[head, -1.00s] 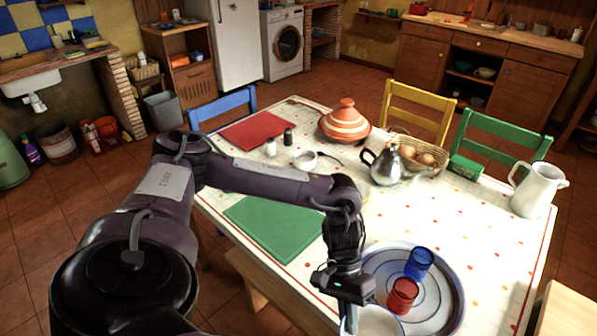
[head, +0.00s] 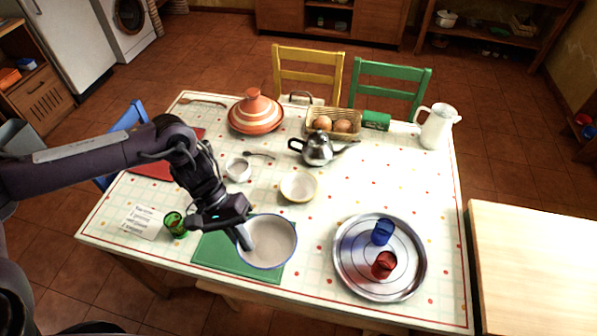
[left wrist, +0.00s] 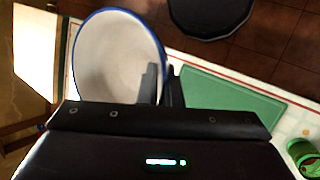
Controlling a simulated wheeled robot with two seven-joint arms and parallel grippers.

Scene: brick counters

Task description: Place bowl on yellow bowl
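The white bowl with a blue rim (head: 272,243) is over the green placemat (head: 215,256) near the table's front edge. My left gripper (head: 243,238) is shut on its left rim. In the left wrist view the bowl (left wrist: 115,60) is tilted and its near wall lies between the fingers (left wrist: 162,85). Its height above the mat is hard to tell. The small pale yellow bowl (head: 299,187) stands upright and empty on the table, behind and a little right of the held bowl, apart from it. My right gripper is not in view.
A round tray (head: 345,270) with blue (head: 382,231) and red (head: 384,264) cups stands at the right. A teapot (head: 317,149), egg basket (head: 352,113) and tagine (head: 255,112) are behind. A white cup (head: 238,169) and green glass (head: 174,223) stand left.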

